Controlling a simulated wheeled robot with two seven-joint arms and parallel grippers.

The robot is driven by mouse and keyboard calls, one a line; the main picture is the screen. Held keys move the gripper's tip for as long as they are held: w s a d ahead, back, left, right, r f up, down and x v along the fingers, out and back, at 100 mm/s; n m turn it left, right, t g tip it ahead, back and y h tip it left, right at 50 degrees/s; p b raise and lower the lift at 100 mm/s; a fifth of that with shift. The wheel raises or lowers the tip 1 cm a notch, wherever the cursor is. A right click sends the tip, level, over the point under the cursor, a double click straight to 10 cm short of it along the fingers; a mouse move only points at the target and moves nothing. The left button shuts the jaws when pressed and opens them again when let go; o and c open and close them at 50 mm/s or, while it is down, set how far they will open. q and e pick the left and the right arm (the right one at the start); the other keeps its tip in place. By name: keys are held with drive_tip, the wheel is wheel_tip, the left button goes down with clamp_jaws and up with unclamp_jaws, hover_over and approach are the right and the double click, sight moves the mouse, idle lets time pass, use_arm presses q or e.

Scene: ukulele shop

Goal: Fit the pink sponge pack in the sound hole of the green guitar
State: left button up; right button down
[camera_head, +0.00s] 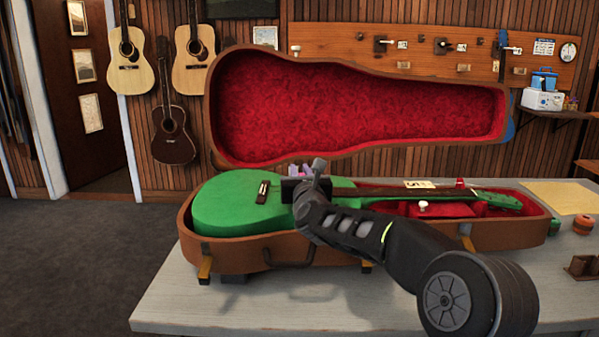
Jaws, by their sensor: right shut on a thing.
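The green guitar (225,205) lies face up in the open, red-lined case on the table. Its neck points right. The pink sponge pack (295,170) shows as a small pink-purple bit at my right gripper (304,180), above the guitar's body near the sound hole area. My right gripper is shut on the pack; the gripper and wrist hide most of it. The sound hole is hidden behind my right arm, so I cannot tell whether the pack touches it. My left gripper is not in view.
The case (350,250) has its lid (350,105) raised behind the guitar. Small round containers (583,225) and a yellow sheet (560,197) lie at the right of the grey table (200,310). The table's front left is clear.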

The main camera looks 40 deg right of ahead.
drive_tip(key=shift+d+f+b, duration=0.1)
drive_tip(key=shift+f+b, duration=0.3)
drive_tip(key=shift+f, duration=1)
drive_tip(key=c, duration=0.8)
unclamp_jaws()
drive_tip(key=shift+o, duration=0.2)
drive_tip(key=shift+r, duration=0.1)
wheel_tip(320, 180, up, 7)
drive_tip(key=p, duration=0.4)
drive_tip(key=shift+w, duration=0.1)
